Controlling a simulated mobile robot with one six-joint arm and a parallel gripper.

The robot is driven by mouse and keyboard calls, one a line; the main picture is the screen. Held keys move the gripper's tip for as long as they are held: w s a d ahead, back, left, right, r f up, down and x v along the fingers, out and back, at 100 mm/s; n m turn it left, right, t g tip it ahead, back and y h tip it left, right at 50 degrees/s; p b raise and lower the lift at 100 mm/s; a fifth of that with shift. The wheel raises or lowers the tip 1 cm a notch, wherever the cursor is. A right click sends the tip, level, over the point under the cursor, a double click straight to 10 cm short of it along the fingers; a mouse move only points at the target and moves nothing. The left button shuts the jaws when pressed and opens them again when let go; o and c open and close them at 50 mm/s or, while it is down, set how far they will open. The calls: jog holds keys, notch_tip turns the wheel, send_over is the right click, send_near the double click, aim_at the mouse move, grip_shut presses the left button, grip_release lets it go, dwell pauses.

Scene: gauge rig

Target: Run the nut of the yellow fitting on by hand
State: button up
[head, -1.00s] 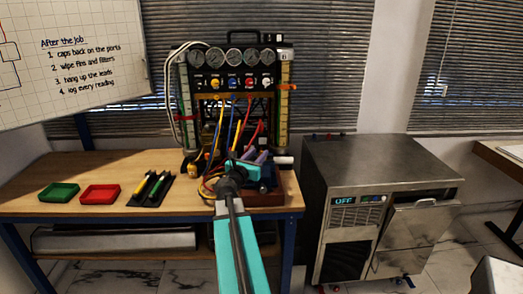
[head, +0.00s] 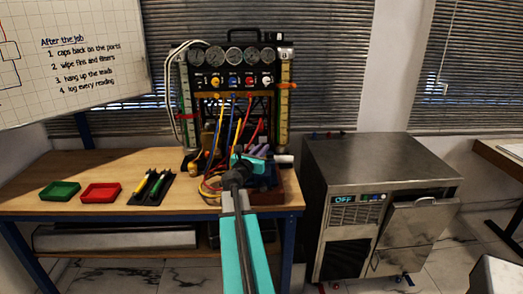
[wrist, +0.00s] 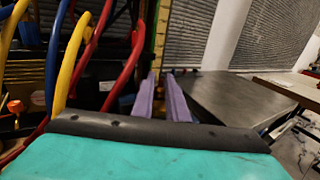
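The yellow hose (head: 239,122) hangs from the gauge rig's hose row and runs down toward the bench. It also shows at the left of the wrist view (wrist: 70,62). I cannot make out the nut of its fitting; my arm and the tangle of hoses cover the lower ends. My gripper (head: 260,151) is in front of the rig, to the right of the yellow hose. In the wrist view its two purple fingers (wrist: 160,92) stand apart with nothing seen between them. The fingers point past the hoses toward the rig's right side.
The gauge rig (head: 232,72) stands at the back of the wooden bench (head: 100,172). Red (head: 255,130) and blue (head: 232,130) hoses hang beside the yellow one. A green tray (head: 60,190), a red tray (head: 100,192) and a steel cabinet (head: 375,165) stand clear of my arm.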

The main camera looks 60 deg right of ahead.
grip_shut()
jog(key=shift+w+m+g, duration=0.1)
jog(key=shift+m+g, duration=0.4)
jog(key=shift+g, duration=0.3)
jog(key=shift+w+d+m+g, duration=0.1)
jog(key=shift+m+g, duration=0.6)
jog(key=shift+g, duration=0.4)
jog(key=shift+m+g+y+p, duration=0.4)
jog(key=shift+m+g, duration=0.6)
jog(key=shift+g, duration=0.5)
jog(key=shift+m+g+y+p, duration=0.2)
jog(key=shift+m+g+p, duration=0.25)
jog(key=shift+m+g, duration=0.8)
jog(key=shift+m+g+y+p, duration=0.5)
jog(key=shift+m+g+y, duration=0.35)
jog(key=shift+g, duration=0.55)
jog(key=shift+m+g+y+p, duration=0.45)
jog(key=shift+m+g+y, duration=0.35)
jog(key=shift+g, duration=0.55)
jog(key=shift+m+g+y+p, duration=0.3)
jog(key=shift+m+g+y, duration=0.2)
jog(key=shift+g+y, duration=0.1)
jog(key=shift+s+m+g+y+p, duration=0.2)
jog(key=shift+m+g+y+p, duration=0.15)
jog(key=shift+m+g+y, duration=0.4)
